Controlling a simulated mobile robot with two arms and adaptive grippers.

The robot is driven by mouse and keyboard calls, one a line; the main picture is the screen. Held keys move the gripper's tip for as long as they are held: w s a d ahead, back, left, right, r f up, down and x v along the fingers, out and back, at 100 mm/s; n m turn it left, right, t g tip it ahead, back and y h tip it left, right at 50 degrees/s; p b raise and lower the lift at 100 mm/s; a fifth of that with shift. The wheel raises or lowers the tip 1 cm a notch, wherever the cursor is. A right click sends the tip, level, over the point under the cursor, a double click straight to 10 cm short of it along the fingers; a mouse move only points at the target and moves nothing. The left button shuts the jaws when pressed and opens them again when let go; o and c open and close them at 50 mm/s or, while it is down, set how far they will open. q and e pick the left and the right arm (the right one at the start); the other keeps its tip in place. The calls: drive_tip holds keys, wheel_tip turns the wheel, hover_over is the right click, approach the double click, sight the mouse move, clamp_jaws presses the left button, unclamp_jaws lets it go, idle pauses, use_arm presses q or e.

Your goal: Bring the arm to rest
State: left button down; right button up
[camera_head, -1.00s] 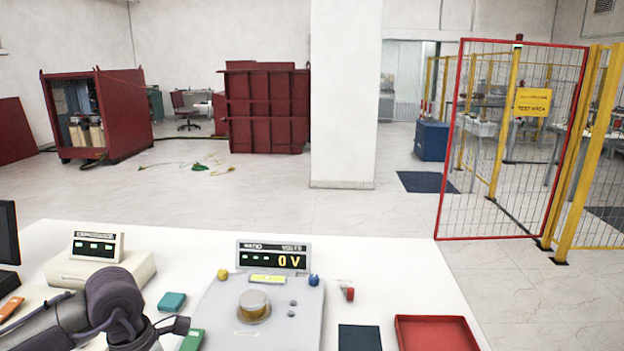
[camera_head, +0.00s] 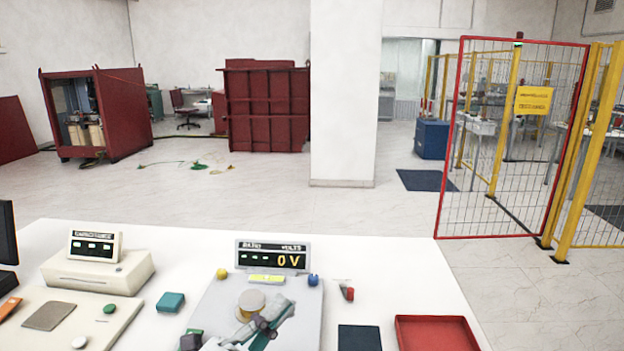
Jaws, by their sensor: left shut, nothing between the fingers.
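My left gripper (camera_head: 264,323) is low in the head view, in front of the grey meter box (camera_head: 226,302) and covering part of its lower front. It is shut with nothing between the fingers. Part of it is cut off by the bottom edge of the picture. I cannot tell whether the gripper touches the box. My right gripper is not in view.
The white table also bears a cream instrument (camera_head: 98,272), a beige panel (camera_head: 100,325), a teal block (camera_head: 171,302), a dark pad (camera_head: 359,338) and a red tray (camera_head: 402,320). A red-framed mesh gate (camera_head: 450,150) stands beyond at right.

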use_arm(q)
drive_tip(key=w+a+f+n+t+y, duration=0.3)
drive_tip(key=a+f+n+y, duration=0.55)
drive_tip(key=n+y, duration=0.45)
drive_tip(key=s+a+f+n+g+y, duration=0.4)
drive_tip(key=a+f+n+g, duration=0.15)
drive_tip(key=f, duration=0.55)
drive_tip(key=s+a+f+n+g, duration=0.1)
drive_tip(key=s+f+n+g, duration=0.1)
drive_tip(key=s+f+g, duration=0.6)
drive_tip(key=s+a+f+n+g, duration=0.15)
drive_tip(key=s+f, duration=0.45)
drive_tip(key=s, duration=0.6)
wheel_tip(320, 180, down, 27)
drive_tip(key=s+g, duration=0.1)
drive_tip(key=g, duration=0.1)
drive_tip(key=s+a+f+g, duration=0.1)
drive_tip(key=s+a+f, duration=0.1)
drive_tip(key=s+f, duration=1.3)
drive_tip(key=shift+s, duration=0.75)
